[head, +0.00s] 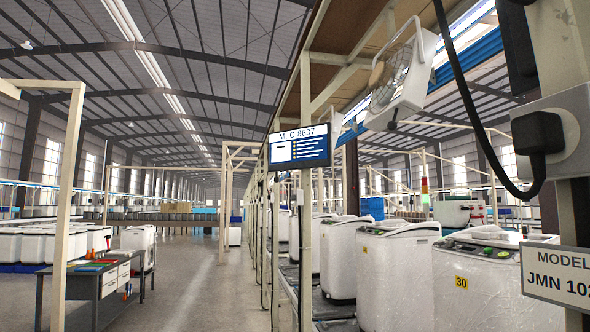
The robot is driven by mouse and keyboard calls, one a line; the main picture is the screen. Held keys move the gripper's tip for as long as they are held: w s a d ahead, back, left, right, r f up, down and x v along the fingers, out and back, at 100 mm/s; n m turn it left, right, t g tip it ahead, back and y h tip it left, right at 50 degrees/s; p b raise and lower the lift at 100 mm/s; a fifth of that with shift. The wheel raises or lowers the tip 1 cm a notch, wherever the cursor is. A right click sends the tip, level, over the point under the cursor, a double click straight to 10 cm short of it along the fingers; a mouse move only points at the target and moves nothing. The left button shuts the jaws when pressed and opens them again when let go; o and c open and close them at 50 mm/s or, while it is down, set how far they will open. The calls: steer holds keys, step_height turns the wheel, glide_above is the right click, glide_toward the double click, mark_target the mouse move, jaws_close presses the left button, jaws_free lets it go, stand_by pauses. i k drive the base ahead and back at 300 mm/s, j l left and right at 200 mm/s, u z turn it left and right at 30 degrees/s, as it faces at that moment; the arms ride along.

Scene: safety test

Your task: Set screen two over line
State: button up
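One screen (299,150) hangs above the left edge of the production line. It reads "MLC 8637" over a blue panel with a white box and text lines. No number two shows on it. Below and right of it, the line carries a row of white washing machines (395,275), wrapped in clear film. The nearest machine (490,290) bears a yellow "30" label. My gripper is not in view.
A fan (405,75) hangs above the line. A post at right holds a plug with a black cable (480,130) and a "MODEL" sign (560,277). A workbench (95,285) stands at left. The aisle floor (195,280) between bench and line is clear.

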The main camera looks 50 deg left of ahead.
mark_target(309, 146)
steer(key=j+u, duration=0.1)
steer(key=j, duration=0.35)
steer(key=i+j+u, duration=0.15)
steer(key=j, duration=0.25)
steer(key=j+u, duration=0.1)
steer(key=j, duration=0.35)
steer(key=i+j+u, duration=0.1)
steer(key=j, duration=0.3)
steer(key=i+j+u, duration=0.15)
steer(key=j, duration=0.25)
steer(key=i+j+u, duration=0.1)
steer(key=j, duration=0.3)
steer(key=i+j+u, duration=0.1)
steer(key=j, duration=0.3)
steer(key=i+j+u, duration=0.15)
steer(key=j, duration=0.2)
steer(key=i+j+z, duration=0.1)
steer(key=i, duration=0.25)
steer(key=j, duration=0.1)
